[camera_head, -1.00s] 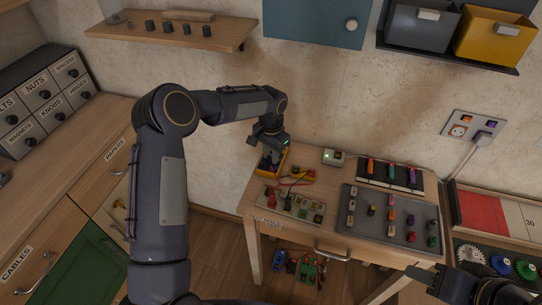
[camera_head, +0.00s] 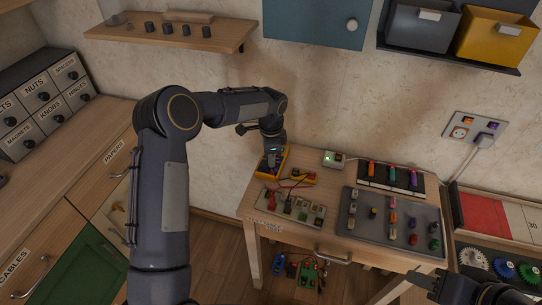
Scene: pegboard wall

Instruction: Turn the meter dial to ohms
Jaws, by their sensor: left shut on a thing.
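The meter (camera_head: 262,170) is a yellow-edged box with a dark face at the back left of the small wooden table. My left gripper (camera_head: 271,154) points down onto its face and is shut on the meter's dial. The gripper hides the dial, so its pointer and markings cannot be read. Red and dark leads run from near a smaller yellow piece (camera_head: 299,177) beside the meter toward a pale board. My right gripper (camera_head: 424,275) is at the bottom right, partly cut off, away from the meter; its jaw opening is unclear.
The pale board (camera_head: 290,206) with several small parts lies in front of the meter. A white box with a green light (camera_head: 334,159) stands to its right. A grey tray (camera_head: 376,229) with several coloured pieces fills the table's right side. A shelf (camera_head: 175,38) hangs above left.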

